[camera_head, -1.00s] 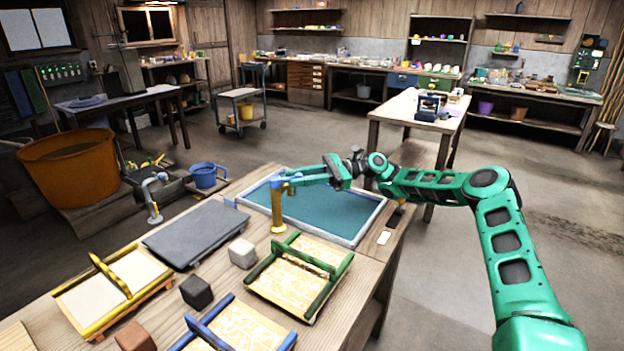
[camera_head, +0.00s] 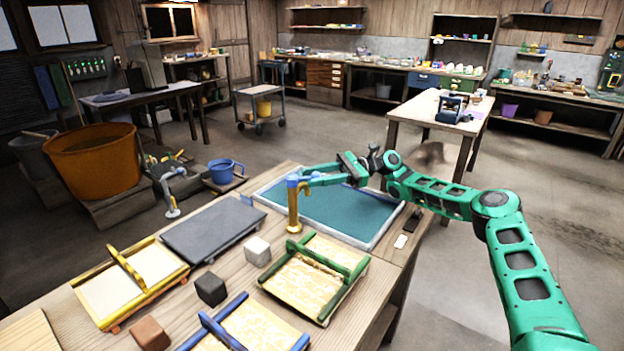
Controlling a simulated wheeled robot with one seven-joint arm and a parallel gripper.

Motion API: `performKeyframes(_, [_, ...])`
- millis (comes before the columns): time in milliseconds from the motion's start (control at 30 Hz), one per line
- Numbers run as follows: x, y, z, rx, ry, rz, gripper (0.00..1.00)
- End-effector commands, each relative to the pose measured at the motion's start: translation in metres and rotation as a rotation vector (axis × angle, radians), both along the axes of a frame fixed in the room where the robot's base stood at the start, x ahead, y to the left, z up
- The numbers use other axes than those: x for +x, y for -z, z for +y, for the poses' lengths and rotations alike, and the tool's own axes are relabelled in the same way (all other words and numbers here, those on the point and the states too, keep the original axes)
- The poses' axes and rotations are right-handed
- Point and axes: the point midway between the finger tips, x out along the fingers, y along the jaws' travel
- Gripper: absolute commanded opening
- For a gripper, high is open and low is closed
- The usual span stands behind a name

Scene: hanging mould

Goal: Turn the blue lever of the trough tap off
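The brass trough tap (camera_head: 293,209) stands upright at the near left edge of the trough (camera_head: 378,240), which has a pale rim and a teal inside. The tap's blue top and lever (camera_head: 292,181) are at its head, at the left end of my green arm. My gripper (camera_head: 309,180) reaches in from the right, level with the lever, with its fingertips at or very close to it. The fingers are small and overlap the blue part, so I cannot tell whether they touch it or how far apart they are. Any water flow is not discernible.
A green-framed mould (camera_head: 325,305), a white block (camera_head: 257,250), a dark block (camera_head: 211,289) and a grey slab (camera_head: 212,228) lie on the bench near the tap. Left of the bench stand another tap (camera_head: 171,192), a blue bucket (camera_head: 222,171) and an orange tub (camera_head: 95,165).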

Motion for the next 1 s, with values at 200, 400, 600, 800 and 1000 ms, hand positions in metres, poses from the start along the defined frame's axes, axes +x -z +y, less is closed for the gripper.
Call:
performKeyframes(200, [0.0,0.0,-0.001,0.001,0.0,-0.002,0.43])
performKeyframes(400, [0.001,-0.001,-0.003,0.002,0.0,-0.003,0.43])
performKeyframes(600, [0.01,0.0,-0.027,0.005,0.002,0.0,0.43])
performKeyframes(800, [0.024,0.0,-0.063,0.004,0.002,0.0,0.43])
performKeyframes(1000, [0.034,0.001,-0.091,0.002,0.002,0.001,0.43])
